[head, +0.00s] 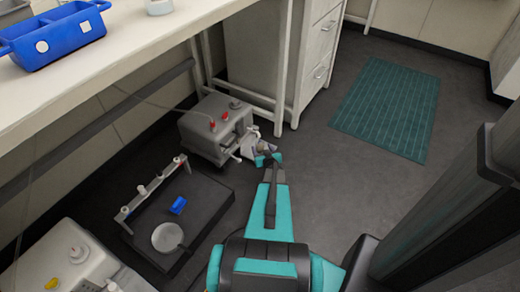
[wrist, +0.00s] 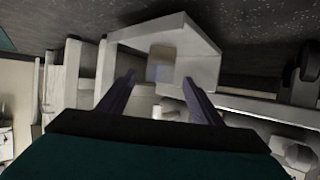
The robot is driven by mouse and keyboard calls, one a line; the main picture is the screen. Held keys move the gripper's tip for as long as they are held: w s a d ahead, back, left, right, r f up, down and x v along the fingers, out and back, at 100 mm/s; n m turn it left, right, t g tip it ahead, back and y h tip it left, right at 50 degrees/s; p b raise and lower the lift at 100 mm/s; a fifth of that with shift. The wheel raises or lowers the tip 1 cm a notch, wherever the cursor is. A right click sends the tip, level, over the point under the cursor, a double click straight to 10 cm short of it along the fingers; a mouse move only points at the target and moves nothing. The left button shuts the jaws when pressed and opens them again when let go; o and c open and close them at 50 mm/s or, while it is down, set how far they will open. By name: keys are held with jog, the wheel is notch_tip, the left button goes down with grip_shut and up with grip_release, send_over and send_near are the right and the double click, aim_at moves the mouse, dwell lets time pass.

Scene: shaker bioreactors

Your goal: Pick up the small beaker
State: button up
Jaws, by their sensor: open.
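My gripper (head: 268,158) reaches low over the floor, beside the front right corner of a grey pump-like box (head: 208,128). In the wrist view its two dark fingers (wrist: 158,88) are spread apart with nothing clamped between them. A small pale object (head: 264,147) lies at the fingertips in the head view; I cannot tell whether it is the small beaker. In the wrist view a pale angular body (wrist: 200,45) fills the space beyond the fingers, with a small white cylinder (wrist: 157,112) lower down. A whitish, cup-like vessel (head: 158,6) stands on the bench, cut by the top edge.
A blue two-part tray (head: 52,36) sits on the white bench (head: 120,45). Below it, a dark platform (head: 205,205) carries a round grey dish (head: 167,237) and a blue piece (head: 178,205). White drawers (head: 318,50) stand behind; floor by the green mat (head: 388,108) is clear.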

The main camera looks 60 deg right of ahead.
aim_at(261, 148)
jog(key=shift+b+x, duration=1.15)
jog(key=shift+x, duration=0.85)
jog(key=shift+w+d+f, duration=0.25)
jog(key=shift+w+d, duration=0.1)
jog(key=shift+w, duration=0.05)
jog(key=c, duration=1.3)
jog(key=shift+o, duration=0.2)
jog(key=shift+r, duration=0.1)
